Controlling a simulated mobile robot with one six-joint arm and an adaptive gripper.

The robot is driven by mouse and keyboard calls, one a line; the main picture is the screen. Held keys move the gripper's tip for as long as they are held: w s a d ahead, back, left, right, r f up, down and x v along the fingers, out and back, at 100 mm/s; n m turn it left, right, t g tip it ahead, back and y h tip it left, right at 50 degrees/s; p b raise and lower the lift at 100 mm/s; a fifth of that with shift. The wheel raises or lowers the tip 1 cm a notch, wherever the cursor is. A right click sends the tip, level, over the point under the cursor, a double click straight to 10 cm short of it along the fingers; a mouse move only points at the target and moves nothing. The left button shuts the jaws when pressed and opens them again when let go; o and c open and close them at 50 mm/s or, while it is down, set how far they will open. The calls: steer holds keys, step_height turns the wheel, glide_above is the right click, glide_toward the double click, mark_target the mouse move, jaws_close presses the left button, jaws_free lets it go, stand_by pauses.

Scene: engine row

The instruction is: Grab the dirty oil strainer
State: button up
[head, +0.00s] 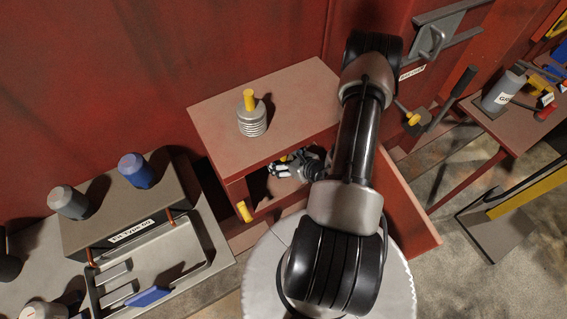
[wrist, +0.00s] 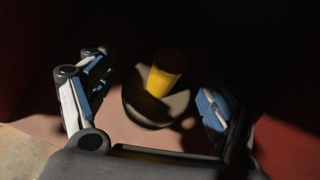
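A dark round piece with a yellow handle (wrist: 165,72) stands inside the red cabinet, apparently the dirty oil strainer; its dark body (wrist: 150,105) is in shadow. My gripper (head: 284,168) reaches into the cabinet's open front. In the wrist view its two fingers are spread on either side of the dark piece, with gaps showing, so it is open. In the head view the piece is mostly hidden behind my gripper and the cabinet top. A second strainer (head: 252,122), silver and ribbed with a yellow handle, stands upright on the cabinet top.
The red cabinet top (head: 300,95) lies close above my gripper. A yellow knob (head: 243,211) sits at its lower left front. On the left is a grey bench (head: 205,240) with a blue cylinder (head: 136,170) and a grey one (head: 68,203). A red table (head: 520,135) stands at right.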

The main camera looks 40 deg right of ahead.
steer(key=c, duration=1.1)
steer(key=shift+c, duration=0.4)
steer(key=shift+r, duration=0.15)
